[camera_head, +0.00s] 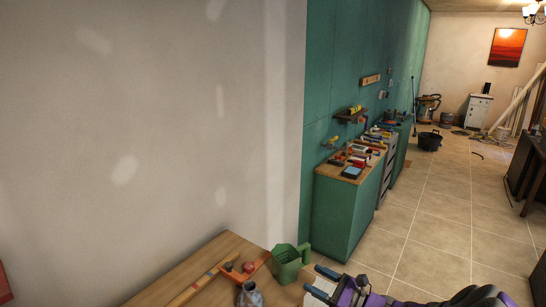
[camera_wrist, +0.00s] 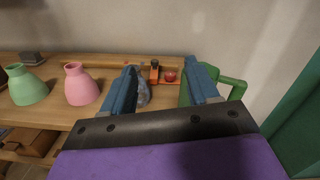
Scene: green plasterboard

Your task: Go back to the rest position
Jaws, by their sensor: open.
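My gripper (camera_head: 322,283) is at the bottom of the head view, with its two blue fingers apart and pointing left toward the workbench end. In the wrist view my gripper (camera_wrist: 163,72) is open, with nothing held between the fingers. A grey vase (camera_wrist: 143,96) and an orange tool with a dark knob and a red knob (camera_wrist: 158,79) show in the gap beyond the fingers. A green jug (camera_head: 288,262) stands at the bench's right end, just left of my gripper in the head view. Whether a finger touches it, I cannot tell.
The wooden workbench (camera_head: 215,262) runs along the pale wall. A pink vase (camera_wrist: 80,85) and a green vase (camera_wrist: 27,86) stand on it at left. A green cabinet with tools (camera_head: 340,205) stands against the green wall. The tiled floor (camera_head: 435,215) is open at right.

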